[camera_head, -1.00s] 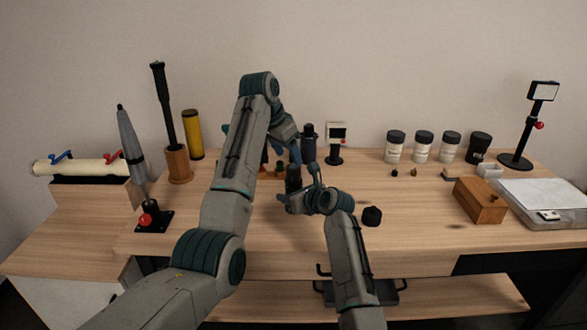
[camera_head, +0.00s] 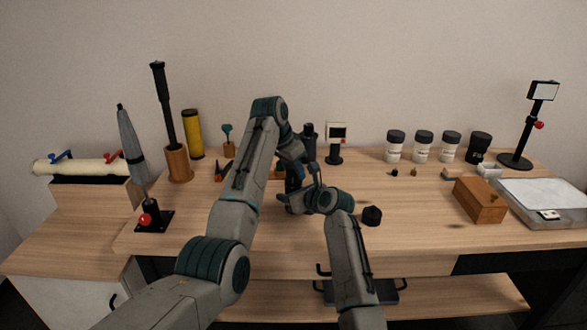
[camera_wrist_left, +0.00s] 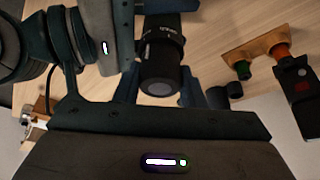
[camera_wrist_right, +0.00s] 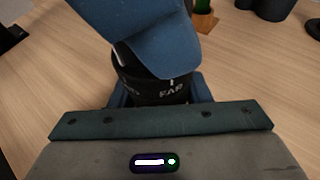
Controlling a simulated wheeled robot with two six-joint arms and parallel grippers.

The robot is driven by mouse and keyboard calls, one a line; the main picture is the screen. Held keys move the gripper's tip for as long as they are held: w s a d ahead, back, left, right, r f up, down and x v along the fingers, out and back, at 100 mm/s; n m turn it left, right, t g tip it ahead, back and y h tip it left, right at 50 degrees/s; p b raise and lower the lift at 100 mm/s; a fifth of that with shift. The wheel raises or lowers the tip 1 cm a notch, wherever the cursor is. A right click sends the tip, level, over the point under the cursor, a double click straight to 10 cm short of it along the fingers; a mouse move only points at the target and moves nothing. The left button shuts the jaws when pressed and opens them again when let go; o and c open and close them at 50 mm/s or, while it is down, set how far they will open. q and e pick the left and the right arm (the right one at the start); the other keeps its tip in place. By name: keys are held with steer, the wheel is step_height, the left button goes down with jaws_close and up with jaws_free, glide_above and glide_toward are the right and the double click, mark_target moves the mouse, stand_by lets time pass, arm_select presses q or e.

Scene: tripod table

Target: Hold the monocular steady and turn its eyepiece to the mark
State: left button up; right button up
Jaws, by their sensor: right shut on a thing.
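The monocular is a black cylinder held between my grippers; in the head view they mostly hide it. In the left wrist view the monocular (camera_wrist_left: 160,72) shows its dark round end towards the camera, with small white lettering on its side. In the right wrist view its black ring (camera_wrist_right: 152,88) carries white letters, with "FAR" readable, and a short white line. My right gripper (camera_head: 287,199) is shut on the monocular low down. My left gripper (camera_head: 294,178) is above it, its blue fingers apart on either side of the monocular's upper end; contact is unclear.
A black knob-like piece (camera_head: 372,215) lies right of my right gripper. A wooden box (camera_head: 480,200) and white tray (camera_head: 545,200) are farther right. Jars (camera_head: 395,147) and a small display (camera_head: 336,140) stand behind. A wooden holder (camera_wrist_left: 260,52) is close to my left gripper.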

arm_select(q)
steer(key=shift+n+t+y, duration=0.3)
steer(key=shift+n+y, duration=0.2)
steer(key=shift+n, duration=1)
steer(key=o, duration=1)
steer(key=v, duration=1.2)
steer(key=shift+f, duration=0.1)
